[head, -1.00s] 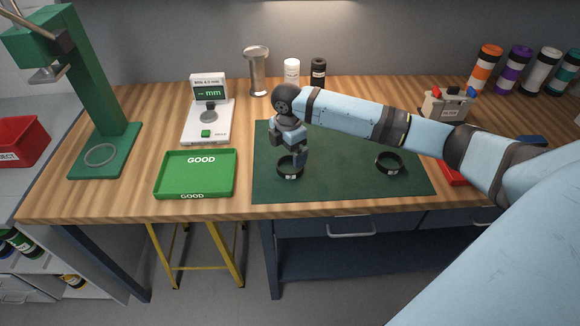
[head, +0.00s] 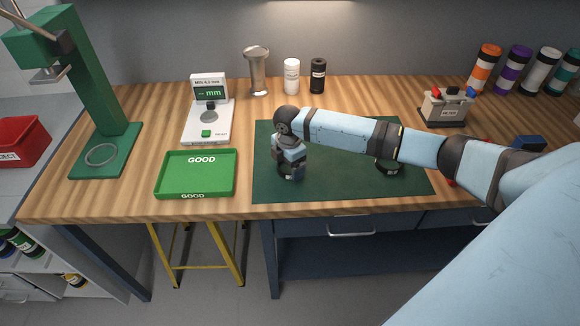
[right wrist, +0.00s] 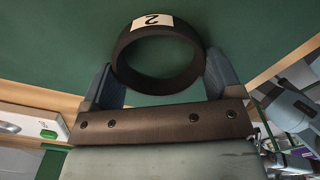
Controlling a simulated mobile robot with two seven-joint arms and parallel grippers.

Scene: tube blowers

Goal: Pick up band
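A black band with a white label marked 2 (right wrist: 160,55) is between the two fingers of my right gripper (right wrist: 165,78) in the right wrist view. One finger is on each side, at or very near its outer wall; I cannot tell whether they press on it. In the head view my right gripper (head: 290,174) is low over the left part of the dark green mat (head: 330,190) and hides this band. A second black band (head: 388,168) lies on the mat to the right, partly behind my right arm. My left gripper is not in view.
A green GOOD tray (head: 195,175) and a gauge with a display (head: 207,120) stand left of the mat. A green press stand (head: 100,150) is farther left. A metal cylinder (head: 257,70) and two bottles stand at the back. The mat's front middle is clear.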

